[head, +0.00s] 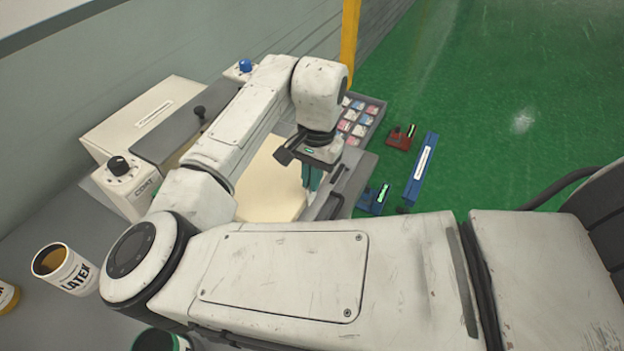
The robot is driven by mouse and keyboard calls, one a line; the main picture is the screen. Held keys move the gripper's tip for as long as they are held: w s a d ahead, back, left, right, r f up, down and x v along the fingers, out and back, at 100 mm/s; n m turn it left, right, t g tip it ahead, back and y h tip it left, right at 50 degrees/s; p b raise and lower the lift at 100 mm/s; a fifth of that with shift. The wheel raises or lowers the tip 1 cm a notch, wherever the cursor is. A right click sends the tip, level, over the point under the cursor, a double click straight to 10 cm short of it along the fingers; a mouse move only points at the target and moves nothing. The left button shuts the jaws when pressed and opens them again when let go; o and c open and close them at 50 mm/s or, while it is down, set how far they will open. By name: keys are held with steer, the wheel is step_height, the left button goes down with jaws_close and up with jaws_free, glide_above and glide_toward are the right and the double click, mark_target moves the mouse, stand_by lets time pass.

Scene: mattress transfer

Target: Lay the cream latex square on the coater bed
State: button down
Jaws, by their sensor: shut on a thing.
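The cream latex square (268,192) shows as a flat pale slab in the middle of the head view, partly hidden behind my arm. My gripper (312,186) points down at its right edge and is shut on that edge. The fingertips are small and partly hidden. The coater (135,115) is a cream and grey machine with a black knob, to the left. Its bed is mostly hidden by my arm and the square, and I cannot tell whether the square touches it.
A grey tray (372,103) with several small coloured packs lies behind my gripper. A red tool (400,138), a blue tool (373,199) and a long blue bar (420,170) lie to the right. An open latex tin (65,268) stands at the left.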

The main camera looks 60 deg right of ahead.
steer(key=shift+f, duration=0.75)
steer(key=c, duration=1.3)
jaws_free()
steer(key=shift+o, duration=0.2)
step_height(320, 180, up, 12)
steer(key=d, duration=0.1)
steer(key=shift+d, duration=0.25)
steer(key=shift+s, duration=0.1)
